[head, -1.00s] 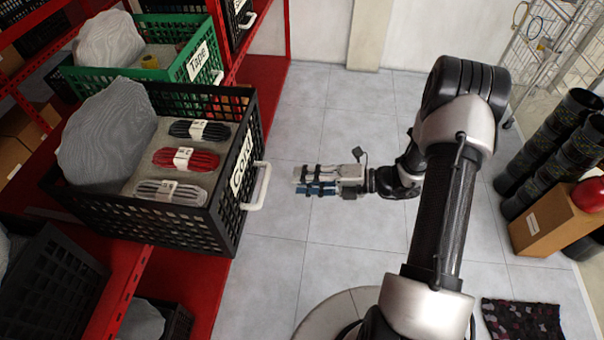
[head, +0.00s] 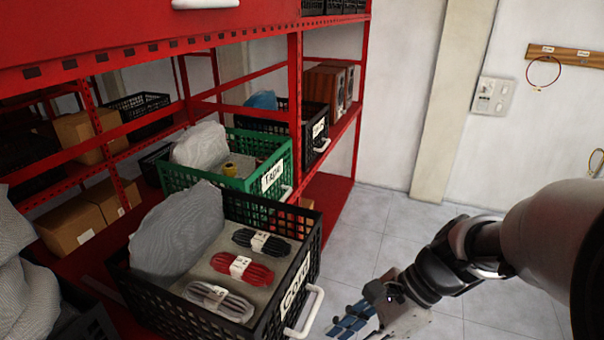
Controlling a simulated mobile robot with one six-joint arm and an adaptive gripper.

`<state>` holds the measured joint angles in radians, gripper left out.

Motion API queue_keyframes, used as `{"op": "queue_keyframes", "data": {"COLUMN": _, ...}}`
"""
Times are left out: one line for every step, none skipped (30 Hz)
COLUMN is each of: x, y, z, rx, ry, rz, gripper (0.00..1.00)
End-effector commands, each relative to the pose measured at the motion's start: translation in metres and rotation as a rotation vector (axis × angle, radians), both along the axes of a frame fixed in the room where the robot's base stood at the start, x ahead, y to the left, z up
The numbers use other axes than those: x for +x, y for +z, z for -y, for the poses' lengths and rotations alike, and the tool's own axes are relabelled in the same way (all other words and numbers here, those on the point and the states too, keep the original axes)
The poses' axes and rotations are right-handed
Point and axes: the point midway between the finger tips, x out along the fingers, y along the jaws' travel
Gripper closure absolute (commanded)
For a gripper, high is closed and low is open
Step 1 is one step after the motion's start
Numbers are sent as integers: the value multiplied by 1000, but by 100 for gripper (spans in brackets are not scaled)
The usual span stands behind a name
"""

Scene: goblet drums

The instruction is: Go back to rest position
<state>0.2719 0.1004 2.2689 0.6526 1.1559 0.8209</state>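My gripper (head: 352,322) is at the lower middle right in the head view, just right of the black crate's white handle. Its fingers with blue pads point left toward the crate and are partly cut by the bottom edge. I cannot tell whether they are open or shut, and no held object shows. My arm reaches in from the right edge.
A black crate (head: 313,255) with bundled cords and a grey wrapped lump sits on the red shelf (head: 335,208). A green crate (head: 180,180) labelled Tape stands behind it. Tiled floor (head: 390,230) is clear behind my gripper. A pale wall (head: 400,90) closes the back.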

Motion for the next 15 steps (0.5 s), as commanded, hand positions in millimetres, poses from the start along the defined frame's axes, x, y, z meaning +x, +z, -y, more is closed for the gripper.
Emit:
{"op": "queue_keyframes", "data": {"x": -12, "y": 10, "z": 1, "rx": -59, "ry": 111, "rz": 96, "gripper": 66}}
{"op": "queue_keyframes", "data": {"x": -18, "y": 14, "z": 3, "rx": -94, "ry": 179, "rz": 152, "gripper": 66}}
{"op": "queue_keyframes", "data": {"x": -26, "y": 19, "z": 6, "rx": -142, "ry": 272, "rz": 223, "gripper": 66}}
{"op": "queue_keyframes", "data": {"x": -32, "y": 23, "z": 9, "rx": -178, "ry": 343, "rz": 275, "gripper": 66}}
{"op": "queue_keyframes", "data": {"x": -38, "y": 26, "z": 12, "rx": -216, "ry": 413, "rz": 327, "gripper": 66}}
{"op": "queue_keyframes", "data": {"x": -45, "y": 31, "z": 15, "rx": -264, "ry": 507, "rz": 394, "gripper": 66}}
{"op": "queue_keyframes", "data": {"x": -50, "y": 35, "z": 19, "rx": -303, "ry": 578, "rz": 443, "gripper": 66}}
{"op": "queue_keyframes", "data": {"x": -54, "y": 38, "z": 22, "rx": -342, "ry": 648, "rz": 491, "gripper": 66}}
{"op": "queue_keyframes", "data": {"x": -60, "y": 43, "z": 27, "rx": -394, "ry": 742, "rz": 551, "gripper": 66}}
{"op": "queue_keyframes", "data": {"x": -64, "y": 46, "z": 31, "rx": -433, "ry": 809, "rz": 596, "gripper": 66}}
{"op": "queue_keyframes", "data": {"x": -68, "y": 49, "z": 35, "rx": -469, "ry": 876, "rz": 635, "gripper": 66}}
{"op": "queue_keyframes", "data": {"x": -71, "y": 54, "z": 39, "rx": -519, "ry": 958, "rz": 685, "gripper": 66}}
{"op": "queue_keyframes", "data": {"x": -74, "y": 57, "z": 43, "rx": -554, "ry": 1016, "rz": 717, "gripper": 66}}
{"op": "queue_keyframes", "data": {"x": -76, "y": 59, "z": 46, "rx": -586, "ry": 1069, "rz": 746, "gripper": 66}}
{"op": "queue_keyframes", "data": {"x": -79, "y": 63, "z": 49, "rx": -626, "ry": 1134, "rz": 780, "gripper": 66}}
